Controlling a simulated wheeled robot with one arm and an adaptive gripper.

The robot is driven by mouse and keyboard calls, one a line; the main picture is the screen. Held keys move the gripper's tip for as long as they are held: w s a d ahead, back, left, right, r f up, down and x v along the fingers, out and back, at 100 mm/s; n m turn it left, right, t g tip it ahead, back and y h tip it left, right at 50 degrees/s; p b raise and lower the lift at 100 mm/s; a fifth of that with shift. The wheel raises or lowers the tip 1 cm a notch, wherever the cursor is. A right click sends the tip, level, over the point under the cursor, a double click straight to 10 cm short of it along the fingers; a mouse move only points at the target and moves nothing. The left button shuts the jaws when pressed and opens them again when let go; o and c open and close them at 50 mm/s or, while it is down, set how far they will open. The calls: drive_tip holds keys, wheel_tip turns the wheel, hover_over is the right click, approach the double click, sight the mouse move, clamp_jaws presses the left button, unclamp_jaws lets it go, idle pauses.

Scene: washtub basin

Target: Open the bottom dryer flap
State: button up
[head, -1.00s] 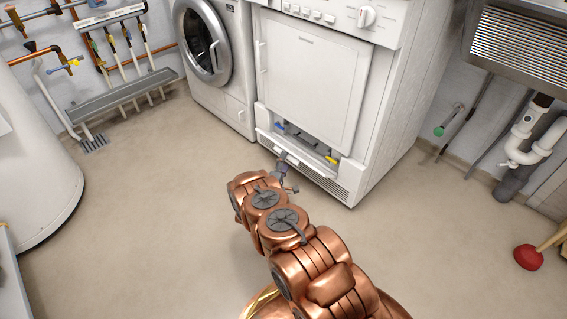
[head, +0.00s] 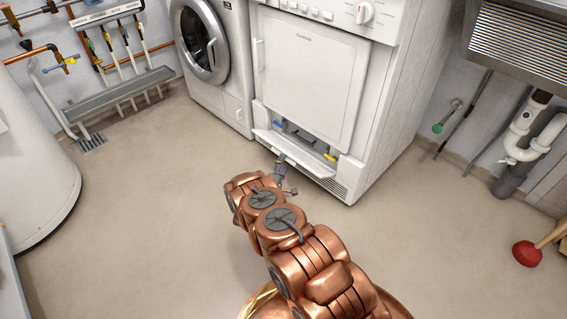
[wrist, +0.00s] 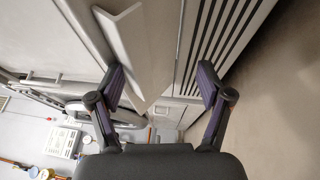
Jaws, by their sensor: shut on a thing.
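The white dryer (head: 385,110) stands at the top middle of the head view. Its bottom flap (head: 312,165) is tilted outward and down like a narrow ledge. In the wrist view the flap (wrist: 138,55) runs as a pale slanted panel against the left finger. My gripper (wrist: 161,86) is shut on the flap, its fingers well apart. The exact contact is partly hidden.
A washing machine (head: 205,40) stands left of the dryer. A white tank (head: 35,150) is at the far left, and a red plunger (head: 527,254) and sink pipes (head: 525,135) are at the right. The floor (head: 140,210) in front is clear.

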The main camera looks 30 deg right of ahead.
drive_tip(key=shift+s+d+f, duration=0.25)
drive_tip(key=shift+s+f, duration=0.55)
drive_tip(key=shift+s, duration=0.1)
drive_tip(key=shift+c, duration=0.4)
drive_tip(key=shift+s+a+f+b, duration=0.3)
drive_tip(key=shift+s+a+f, duration=0.1)
drive_tip(key=shift+a+f, duration=0.25)
drive_tip(key=shift+s+a+f+b, duration=0.35)
drive_tip(key=shift+a+f, duration=0.2)
drive_tip(key=shift+a, duration=0.1)
drive_tip(key=shift+s+a+f+b, duration=0.3)
drive_tip(key=shift+s+a+f, duration=0.1)
drive_tip(key=shift+a+f, duration=0.25)
drive_tip(key=shift+a, duration=0.1)
drive_tip(key=v, duration=1.2)
